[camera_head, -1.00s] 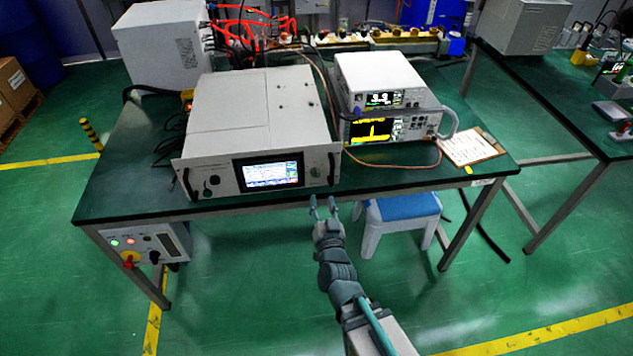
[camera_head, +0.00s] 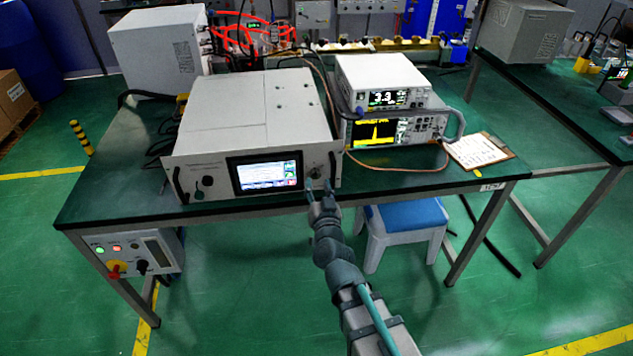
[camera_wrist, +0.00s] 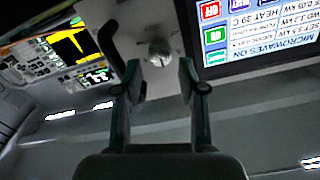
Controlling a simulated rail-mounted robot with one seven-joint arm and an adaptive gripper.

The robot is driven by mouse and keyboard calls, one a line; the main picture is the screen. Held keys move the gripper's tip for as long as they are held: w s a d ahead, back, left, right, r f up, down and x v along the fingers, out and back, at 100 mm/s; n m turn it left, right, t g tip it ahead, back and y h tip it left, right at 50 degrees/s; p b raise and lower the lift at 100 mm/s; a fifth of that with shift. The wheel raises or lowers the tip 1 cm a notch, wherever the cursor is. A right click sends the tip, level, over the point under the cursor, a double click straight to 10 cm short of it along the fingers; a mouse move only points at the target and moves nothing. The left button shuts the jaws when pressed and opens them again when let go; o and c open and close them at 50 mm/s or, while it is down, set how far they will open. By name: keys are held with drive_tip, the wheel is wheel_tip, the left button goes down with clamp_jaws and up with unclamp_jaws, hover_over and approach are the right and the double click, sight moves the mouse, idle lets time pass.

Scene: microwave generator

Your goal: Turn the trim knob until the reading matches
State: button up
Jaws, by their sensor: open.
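The microwave generator (camera_head: 250,105) is a grey-white box on the bench, with a lit screen (camera_head: 264,173) on its front panel. In the wrist view, a small silvery round knob (camera_wrist: 158,52) sits on the panel beside the screen (camera_wrist: 252,30), which shows upside down. My gripper (camera_head: 318,184) is in front of the panel's right end and partly hides that area in the head view. In the wrist view my gripper (camera_wrist: 159,70) is open, with one finger on each side below the knob; I cannot tell whether either touches it. The screen's power figures are cut off or blurred.
A dark panel handle (camera_wrist: 108,40) stands close to one finger. Two stacked instruments (camera_head: 380,85) with lit displays are right of the generator. A clipboard (camera_head: 478,150) lies near the bench's right end. A blue-topped stool (camera_head: 408,215) is under the bench.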

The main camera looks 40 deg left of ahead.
sight(316, 176)
drive_tip(key=shift+x, duration=1.75)
drive_tip(key=shift+c, duration=0.3)
clamp_jaws()
